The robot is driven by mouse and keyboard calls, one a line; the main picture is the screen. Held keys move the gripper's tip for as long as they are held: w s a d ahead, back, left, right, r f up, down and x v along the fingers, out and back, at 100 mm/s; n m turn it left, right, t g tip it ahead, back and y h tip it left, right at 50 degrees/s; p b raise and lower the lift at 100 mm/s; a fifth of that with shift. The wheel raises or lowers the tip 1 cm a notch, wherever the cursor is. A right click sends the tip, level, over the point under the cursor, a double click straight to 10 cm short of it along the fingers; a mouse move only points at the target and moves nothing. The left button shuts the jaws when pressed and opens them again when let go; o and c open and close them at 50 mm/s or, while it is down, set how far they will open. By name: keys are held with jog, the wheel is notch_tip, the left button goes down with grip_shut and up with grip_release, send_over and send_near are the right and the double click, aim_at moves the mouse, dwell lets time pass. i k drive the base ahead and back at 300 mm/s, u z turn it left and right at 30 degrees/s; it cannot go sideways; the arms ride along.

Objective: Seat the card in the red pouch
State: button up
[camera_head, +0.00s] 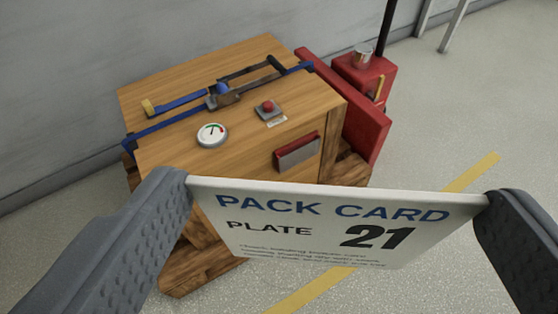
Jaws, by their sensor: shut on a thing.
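My gripper (335,200) is shut on a white card (325,232), gripping it by its left and right edges. The card reads "PACK CARD" and "PLATE 21", with smaller lines below that I cannot read. It is tilted and close to the camera. The red pouch (297,149) is on the near side of a wooden crate (165,160), with a grey front panel and a red rim. The card is apart from the pouch, nearer to me and below it in the picture. The card hides the lower part of the crate.
On the crate top are a blue strap with a metal buckle (222,96), a round gauge (212,135) and a red button (268,107). A red machine (363,85) with a dark pole stands behind the crate at right. A yellow line (472,172) crosses the open floor.

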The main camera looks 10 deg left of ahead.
aim_at(298, 160)
jog(key=u, duration=0.4)
jog(key=i, duration=1)
jog(key=z, duration=0.45)
